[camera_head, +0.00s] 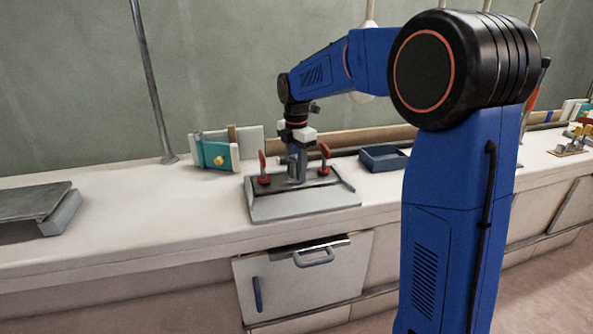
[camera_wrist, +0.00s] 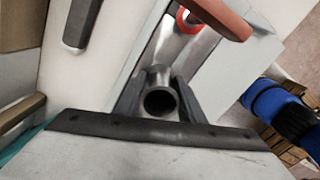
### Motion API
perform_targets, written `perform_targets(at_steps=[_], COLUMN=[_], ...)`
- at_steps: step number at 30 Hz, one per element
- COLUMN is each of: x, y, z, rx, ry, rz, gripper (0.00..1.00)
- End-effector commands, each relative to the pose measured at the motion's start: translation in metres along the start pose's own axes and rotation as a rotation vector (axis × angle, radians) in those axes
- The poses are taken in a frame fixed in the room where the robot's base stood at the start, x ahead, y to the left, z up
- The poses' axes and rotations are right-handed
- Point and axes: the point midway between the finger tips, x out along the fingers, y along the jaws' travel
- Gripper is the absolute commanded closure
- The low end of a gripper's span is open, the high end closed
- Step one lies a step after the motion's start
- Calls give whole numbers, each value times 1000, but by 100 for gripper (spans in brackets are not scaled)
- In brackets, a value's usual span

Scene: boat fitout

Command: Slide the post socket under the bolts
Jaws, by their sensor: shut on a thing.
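The post socket (camera_head: 297,168) is a grey metal piece with an upright round tube. It stands on a grey base plate (camera_head: 310,205) on the worktop, between two red-handled bolts, left (camera_head: 263,168) and right (camera_head: 325,157). My gripper (camera_head: 292,158) is shut on the tube from above. In the wrist view the open end of the tube (camera_wrist: 160,99) sits between my two dark fingers. One red handle (camera_wrist: 222,16) and a red ring (camera_wrist: 187,20) show beyond the tube there. I cannot tell whether the socket's flange lies under the bolts.
A blue-grey tray (camera_head: 383,158) lies right of the plate. A teal and white box with a yellow knob (camera_head: 217,160) stands behind left. A grey slab (camera_head: 35,203) lies far left, near a slanted pole (camera_head: 150,80). The worktop between slab and plate is clear.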

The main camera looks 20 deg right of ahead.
Motion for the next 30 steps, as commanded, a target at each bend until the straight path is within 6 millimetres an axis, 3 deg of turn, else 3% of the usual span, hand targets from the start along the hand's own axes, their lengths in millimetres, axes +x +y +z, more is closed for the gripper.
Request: perform_targets(at_steps=[6,7,9,20,30], x=[-1,-1,0,-8,-68], y=[0,0,0,1,0], z=[0,0,0,0,0], rx=[0,0,0,0,0], ry=[0,0,0,-1,-1], rz=[1,1,1,2,4], gripper=[100,58,43,43,43])
